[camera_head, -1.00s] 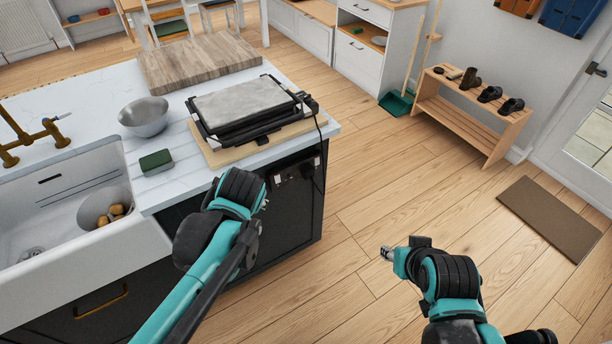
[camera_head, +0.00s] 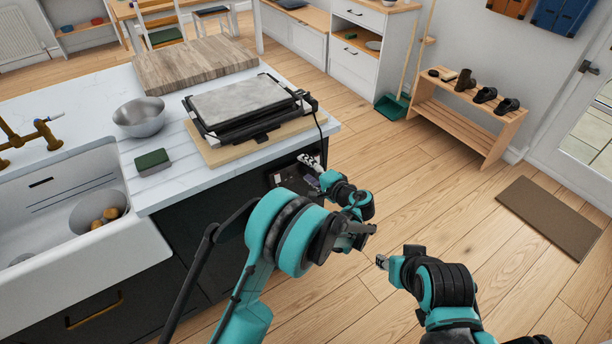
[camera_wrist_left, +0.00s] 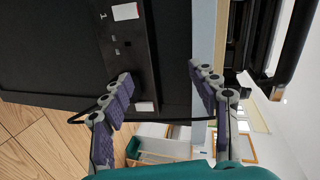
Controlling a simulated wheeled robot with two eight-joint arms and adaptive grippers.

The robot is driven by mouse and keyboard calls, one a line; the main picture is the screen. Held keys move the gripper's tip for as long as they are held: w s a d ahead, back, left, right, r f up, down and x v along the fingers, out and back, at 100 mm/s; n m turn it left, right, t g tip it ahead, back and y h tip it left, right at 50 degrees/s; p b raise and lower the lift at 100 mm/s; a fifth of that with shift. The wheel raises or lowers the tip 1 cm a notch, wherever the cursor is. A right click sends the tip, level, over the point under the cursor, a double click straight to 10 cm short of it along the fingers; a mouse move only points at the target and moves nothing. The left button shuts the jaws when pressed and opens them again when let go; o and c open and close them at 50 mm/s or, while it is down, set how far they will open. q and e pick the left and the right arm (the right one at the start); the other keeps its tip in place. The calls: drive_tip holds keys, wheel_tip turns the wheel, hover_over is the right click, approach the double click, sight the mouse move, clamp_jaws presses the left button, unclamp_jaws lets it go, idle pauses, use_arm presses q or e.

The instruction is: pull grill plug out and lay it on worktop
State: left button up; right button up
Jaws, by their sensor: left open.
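The contact grill (camera_head: 240,104) sits on a wooden board on the white worktop (camera_head: 85,95). Its black cord (camera_head: 321,128) drops over the worktop's right edge. My left gripper (camera_head: 311,163) is at the dark socket panel (camera_head: 282,176) on the island's end, below the grill. In the left wrist view my left gripper (camera_wrist_left: 160,76) is open, its fingers spread before the socket panel (camera_wrist_left: 128,50). The cord (camera_wrist_left: 180,121) crosses behind the fingers. The plug cannot be made out; the gripper hides that spot. My right gripper (camera_head: 382,262) is over the floor, its jaws too small to judge.
A metal bowl (camera_head: 139,117), a green sponge (camera_head: 152,161) and a wooden chopping board (camera_head: 195,64) are on the worktop. The sink (camera_head: 90,240) is at the left. Bare worktop lies between bowl and grill. A shoe rack (camera_head: 465,120) stands far right.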

sight(311, 174)
use_arm(q)
drive_tip(key=s+d+f+m+t+y+b, duration=0.1)
drive_tip(key=d+f+t, duration=0.2)
drive_tip(key=d+f, duration=0.3)
wheel_tip(311, 174, down, 2)
drive_tip(key=shift+s+d+f+m, duration=0.1)
drive_tip(key=shift+s+d+m, duration=0.1)
drive_tip(key=shift+m, duration=0.1)
drive_tip(key=shift+w, duration=0.1)
drive_tip(key=shift+x, duration=4.45)
drive_tip(key=shift+f, duration=0.1)
drive_tip(key=shift+c, duration=0.3)
clamp_jaws()
